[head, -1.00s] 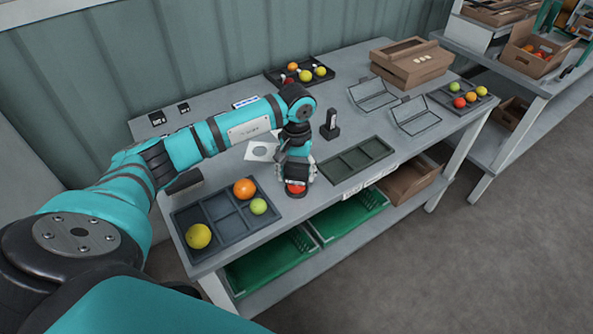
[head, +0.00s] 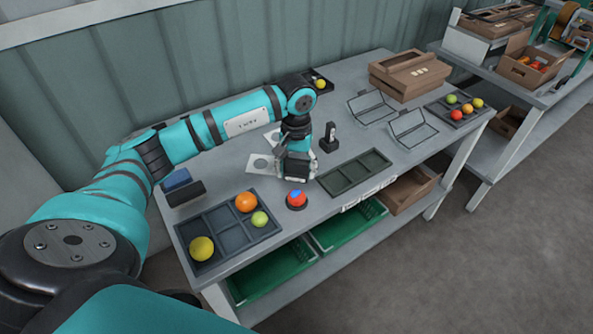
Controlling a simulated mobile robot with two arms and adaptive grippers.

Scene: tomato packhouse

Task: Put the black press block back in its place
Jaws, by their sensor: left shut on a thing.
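My left gripper (head: 296,176) is shut on a dark block, which I take to be the black press block (head: 297,172). The fingers hide most of it. The gripper is over the middle of the table, behind a red round fruit (head: 297,199) with a blue patch on top, which sits on a small dark round base. The gripper is apart from the fruit. A white card with a round mark (head: 262,163) lies just left of the gripper. Another black block (head: 185,193) lies at the table's left, beside a blue one (head: 176,178). My right gripper is out of view.
A divided dark tray (head: 222,257) with orange, green and yellow fruit is at front left. An empty green tray (head: 352,173) lies right of the gripper. A small black stand (head: 329,141) rises close behind it. Wire-like frames (head: 412,133) and brown boxes (head: 411,73) stand farther right.

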